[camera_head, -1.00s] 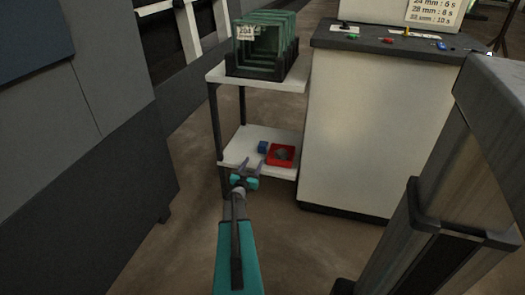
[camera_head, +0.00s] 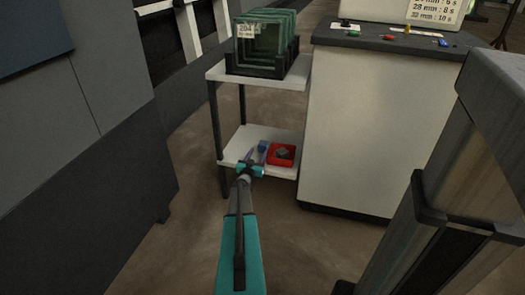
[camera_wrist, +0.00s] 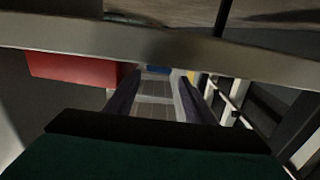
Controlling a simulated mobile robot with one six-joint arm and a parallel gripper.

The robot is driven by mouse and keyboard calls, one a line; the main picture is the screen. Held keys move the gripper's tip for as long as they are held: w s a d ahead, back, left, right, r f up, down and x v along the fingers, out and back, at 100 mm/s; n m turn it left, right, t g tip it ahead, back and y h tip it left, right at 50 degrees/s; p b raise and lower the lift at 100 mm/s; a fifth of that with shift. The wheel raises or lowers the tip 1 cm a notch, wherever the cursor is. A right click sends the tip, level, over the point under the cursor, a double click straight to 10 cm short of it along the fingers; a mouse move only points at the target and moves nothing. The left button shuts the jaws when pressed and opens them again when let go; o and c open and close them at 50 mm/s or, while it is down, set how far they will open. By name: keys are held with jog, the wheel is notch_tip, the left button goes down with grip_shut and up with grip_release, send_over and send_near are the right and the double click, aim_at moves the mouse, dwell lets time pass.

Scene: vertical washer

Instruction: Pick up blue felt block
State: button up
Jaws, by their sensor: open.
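The blue felt block (camera_head: 263,145) sits on the lower shelf of a white cart, just left of a red tray (camera_head: 292,152). My gripper (camera_head: 257,156) is at the front of that shelf, fingers pointing at the block. In the wrist view the two dark fingers of my gripper (camera_wrist: 157,82) stand apart, with a patch of the blue block (camera_wrist: 155,69) beyond and between their tips. Part of the block is hidden, and I cannot tell whether the fingers touch it.
The upper shelf (camera_head: 288,84) lies above, carrying a black rack (camera_head: 262,72) of green glass panes. A pale cabinet (camera_head: 350,130) stands close on the right. The red tray holds a grey piece (camera_head: 282,153). A dark post holds the cart's left side.

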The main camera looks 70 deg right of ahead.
aim_at(262, 146)
jog(key=shift+d, duration=0.5)
jog(key=shift+d, duration=0.1)
jog(key=d+b, duration=0.2)
jog(key=d, duration=0.2)
jog(key=shift+d, duration=0.5)
jog(key=c, duration=0.8)
jog(key=shift+r, duration=0.15)
notch_tip(262, 146, up, 10)
jog(key=p, duration=0.3)
jog(key=shift+p, duration=0.3)
